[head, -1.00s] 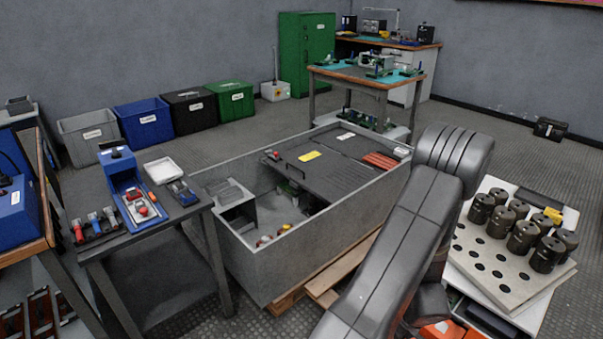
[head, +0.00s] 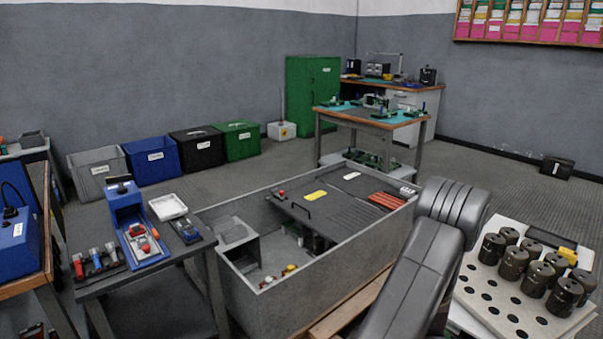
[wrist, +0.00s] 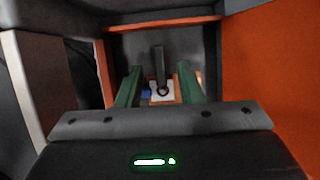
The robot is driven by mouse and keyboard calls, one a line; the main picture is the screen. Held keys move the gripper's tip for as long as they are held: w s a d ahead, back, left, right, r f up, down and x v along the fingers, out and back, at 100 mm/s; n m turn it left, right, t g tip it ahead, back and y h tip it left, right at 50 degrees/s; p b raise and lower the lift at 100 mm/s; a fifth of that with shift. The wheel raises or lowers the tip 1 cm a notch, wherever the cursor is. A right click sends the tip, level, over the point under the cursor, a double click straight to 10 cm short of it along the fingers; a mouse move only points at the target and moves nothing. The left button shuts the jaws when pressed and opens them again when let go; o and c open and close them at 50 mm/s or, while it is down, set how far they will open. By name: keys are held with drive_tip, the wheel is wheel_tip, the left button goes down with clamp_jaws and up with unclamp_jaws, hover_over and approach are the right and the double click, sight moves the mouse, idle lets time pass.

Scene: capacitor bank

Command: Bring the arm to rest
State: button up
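My arm shows in the head view, rising from the bottom edge to a bent grey joint at right of centre. My gripper is out of sight there. In the wrist view my gripper (wrist: 160,70) has two green fingers standing apart, with a clear gap between them. Behind the gap are a dark upright bar with a ring-like end and a small white plate, framed by orange and dark surfaces. I cannot tell what this bar is; nothing looks clamped between the fingers.
A grey open bin (head: 262,303) stands left of my arm. A tray of black cylinders (head: 478,310) is close on its right. A dark table (head: 150,285) with tools and a blue fixture (head: 127,207) is at left. Open floor (head: 480,180) lies behind, right of the green-topped workbench (head: 400,119).

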drive_tip(key=p+v, duration=0.5)
drive_tip(key=v, duration=0.9)
drive_tip(key=b+x, duration=0.6)
drive_tip(key=x, duration=0.9)
drive_tip(key=shift+f, duration=0.25)
drive_tip(key=shift+w+r+n+p, duration=0.1)
drive_tip(key=shift+r+n+p, duration=0.2)
drive_tip(key=shift+n+p, duration=0.15)
drive_tip(key=n+g, duration=0.1)
drive_tip(key=n, duration=0.1)
drive_tip(key=n+y, duration=0.1)
drive_tip(key=n, duration=0.2)
drive_tip(key=shift+w+d+g+p, duration=0.1)
drive_tip(key=shift+w+g+p, duration=0.05)
drive_tip(key=shift+g+p, duration=0.25)
drive_tip(key=d+p+v, duration=0.1)
drive_tip(key=p+v, duration=0.4)
drive_tip(key=v, duration=1)
drive_tip(key=s+a+r+n+g, duration=0.1)
drive_tip(key=s+a+r+n, duration=0.2)
drive_tip(key=a, duration=0.3)
drive_tip(key=shift+r+n+g+b, duration=0.3)
drive_tip(key=shift+r+n+b, duration=0.1)
drive_tip(key=shift+n, duration=0.45)
drive_tip(key=shift+a, duration=0.1)
